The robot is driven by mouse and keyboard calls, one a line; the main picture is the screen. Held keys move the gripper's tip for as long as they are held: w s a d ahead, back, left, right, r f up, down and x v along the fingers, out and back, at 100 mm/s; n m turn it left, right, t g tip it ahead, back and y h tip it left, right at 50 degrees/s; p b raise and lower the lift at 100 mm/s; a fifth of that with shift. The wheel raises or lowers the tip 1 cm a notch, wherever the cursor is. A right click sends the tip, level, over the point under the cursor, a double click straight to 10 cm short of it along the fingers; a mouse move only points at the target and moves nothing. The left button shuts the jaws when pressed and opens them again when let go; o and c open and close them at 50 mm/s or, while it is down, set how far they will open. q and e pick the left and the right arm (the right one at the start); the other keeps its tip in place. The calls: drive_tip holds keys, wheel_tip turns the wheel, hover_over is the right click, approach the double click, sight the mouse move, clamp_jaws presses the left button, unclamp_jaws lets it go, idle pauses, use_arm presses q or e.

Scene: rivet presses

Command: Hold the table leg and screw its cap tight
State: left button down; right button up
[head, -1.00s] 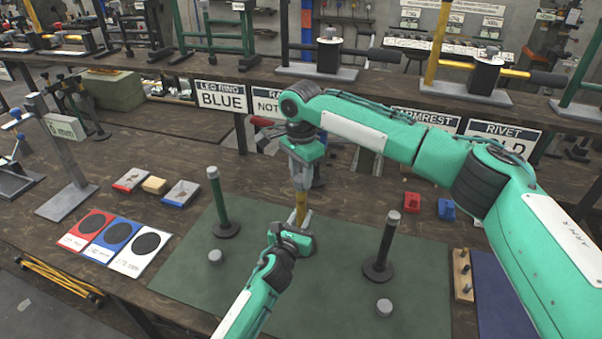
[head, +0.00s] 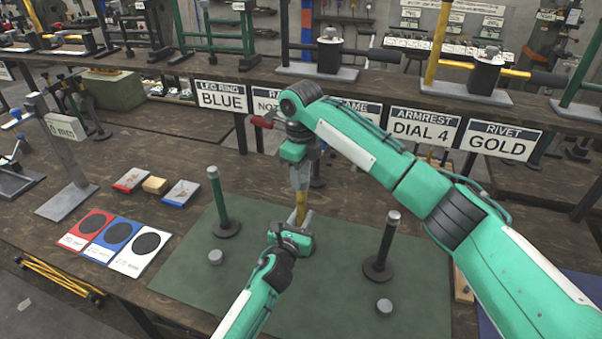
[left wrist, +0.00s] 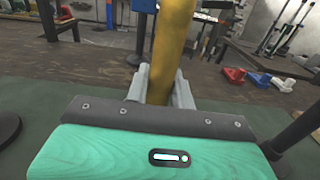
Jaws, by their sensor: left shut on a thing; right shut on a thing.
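A yellow table leg (head: 301,208) stands upright over the green mat at the middle. My left gripper (head: 302,226) is shut around its lower part; in the left wrist view the grey fingers clasp the yellow leg (left wrist: 172,45) on both sides. My right gripper (head: 300,182) points down from above and is shut at the top of this leg. The cap is hidden between its fingers, so I cannot see how it sits on the leg.
Loose grey caps (head: 215,257) (head: 384,306) lie in front. Coloured cards (head: 118,238) and small trays lie left. Signs (head: 498,143) hang from the shelf behind.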

drive_tip(key=o, duration=1)
drive_tip(key=shift+c, duration=0.2)
drive_tip(key=shift+r, duration=0.1)
drive_tip(key=shift+r, duration=2.2)
drive_tip(key=shift+n, duration=0.3)
drive_tip(key=shift+c, duration=0.5)
